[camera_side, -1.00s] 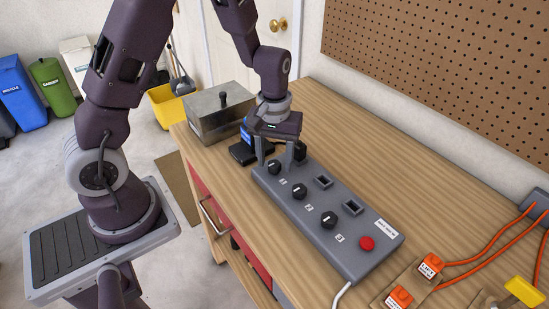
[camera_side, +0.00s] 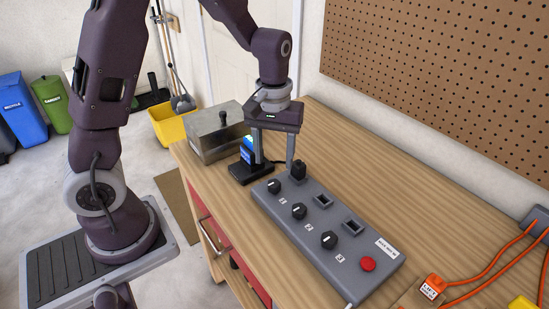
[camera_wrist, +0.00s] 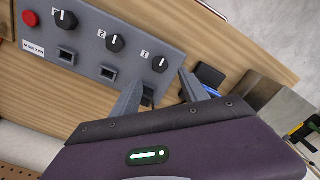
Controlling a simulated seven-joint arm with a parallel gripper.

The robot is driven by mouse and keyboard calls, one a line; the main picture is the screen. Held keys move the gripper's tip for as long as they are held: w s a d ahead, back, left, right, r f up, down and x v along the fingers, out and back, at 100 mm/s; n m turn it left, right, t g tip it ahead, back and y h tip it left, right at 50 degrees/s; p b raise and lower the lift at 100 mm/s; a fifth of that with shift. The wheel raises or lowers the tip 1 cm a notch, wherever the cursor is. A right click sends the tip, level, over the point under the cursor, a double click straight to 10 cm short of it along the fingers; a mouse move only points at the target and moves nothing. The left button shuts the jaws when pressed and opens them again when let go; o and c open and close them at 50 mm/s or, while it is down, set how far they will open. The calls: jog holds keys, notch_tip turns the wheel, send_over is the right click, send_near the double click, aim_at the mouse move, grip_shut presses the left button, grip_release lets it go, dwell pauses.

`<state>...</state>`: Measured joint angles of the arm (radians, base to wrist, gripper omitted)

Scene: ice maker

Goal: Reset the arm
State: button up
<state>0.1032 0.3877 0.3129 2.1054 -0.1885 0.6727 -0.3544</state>
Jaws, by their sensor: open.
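My gripper (camera_side: 274,161) is open and empty above the far left end of the grey control box, with its two fingers pointing down. In the wrist view my gripper (camera_wrist: 160,90) also shows apart fingers with nothing held between them. The grey control box (camera_side: 318,252) lies on the wooden bench and carries several black knobs, dark square sockets and a red button (camera_side: 368,264). A black plug-like piece (camera_side: 298,170) stands at the box's far end, close to one fingertip. Whether the finger touches it is unclear.
A small blue item on a black base (camera_side: 250,165) is beside my gripper. Orange cables (camera_side: 495,255) lie at the right. The bench middle is clear.

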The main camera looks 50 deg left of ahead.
jog(key=s+d+r+m+t, duration=0.35)
jog(key=s+r, duration=0.55)
jog(key=r, duration=0.3)
jog(key=s+d+r+m+t, duration=0.1)
jog(key=s+m, duration=0.3)
jog(key=s, duration=0.5)
jog(key=shift+s+r+t, duration=0.25)
jog(key=shift+r+t, duration=0.3)
jog(key=shift+r, duration=0.3)
jog(key=shift+d+m, duration=0.1)
jog(key=shift+m, duration=0.15)
